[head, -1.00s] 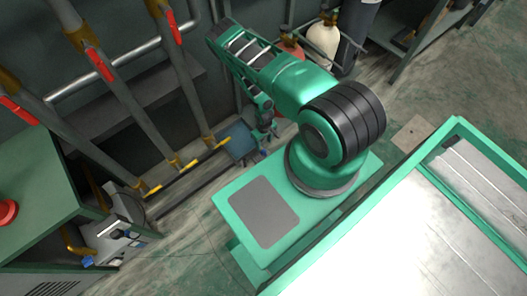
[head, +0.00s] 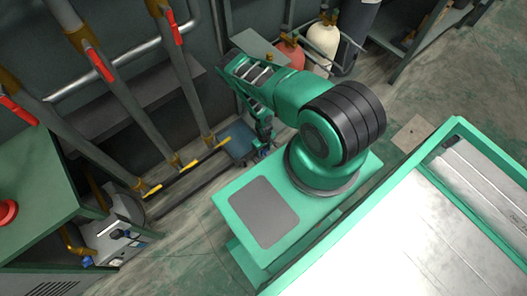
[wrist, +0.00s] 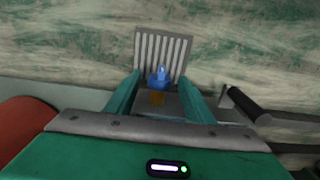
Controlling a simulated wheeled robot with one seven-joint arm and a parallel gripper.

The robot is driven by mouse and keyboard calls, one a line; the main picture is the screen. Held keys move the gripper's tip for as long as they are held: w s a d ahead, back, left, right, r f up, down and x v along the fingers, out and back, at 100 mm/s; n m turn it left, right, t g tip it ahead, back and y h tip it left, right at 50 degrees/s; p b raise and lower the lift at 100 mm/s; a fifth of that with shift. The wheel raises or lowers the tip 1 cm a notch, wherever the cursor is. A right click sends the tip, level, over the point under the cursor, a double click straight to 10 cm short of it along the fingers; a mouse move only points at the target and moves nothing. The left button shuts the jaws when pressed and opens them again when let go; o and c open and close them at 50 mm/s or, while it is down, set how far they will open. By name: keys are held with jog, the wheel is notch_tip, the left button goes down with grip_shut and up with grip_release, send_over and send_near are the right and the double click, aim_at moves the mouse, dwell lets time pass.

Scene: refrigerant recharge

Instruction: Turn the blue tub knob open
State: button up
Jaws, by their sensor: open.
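A small blue knob (wrist: 158,82) shows near the middle of the wrist view, with a brass-coloured stem (wrist: 157,98) just below it. My gripper (wrist: 160,76) is open, with one teal finger on each side of the knob. Gaps show between the knob and both fingers; whether they are level with it in depth I cannot tell. In the head view my gripper (head: 263,143) hangs low beside the blue-grey panel (head: 238,143), and its fingers are too small to make out. The knob is not clear in that view.
A grey ribbed piece (wrist: 163,52) lies behind the knob. A black-handled bar (wrist: 243,103) is to the right and a red rounded body (wrist: 22,125) to the left. Grey pipes (head: 180,70) and gas cylinders (head: 323,38) stand along the wall. The worn floor (head: 190,240) is open at lower left.

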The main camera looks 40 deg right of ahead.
jog(key=c, duration=1)
jog(key=shift+d+f+y, duration=0.1)
jog(key=shift+d+y, duration=0.2)
jog(key=shift+y, duration=0.8)
jog(key=shift+d+f+y, duration=0.1)
jog(key=shift+d+y, duration=0.15)
jog(key=shift+y, duration=0.85)
jog(key=shift+c, duration=0.2)
jog(key=o, duration=1)
jog(key=shift+r, duration=0.1)
jog(key=shift+o, duration=0.2)
jog(key=v, duration=1)
jog(key=shift+d+r, duration=0.25)
jog(key=shift+r, duration=0.05)
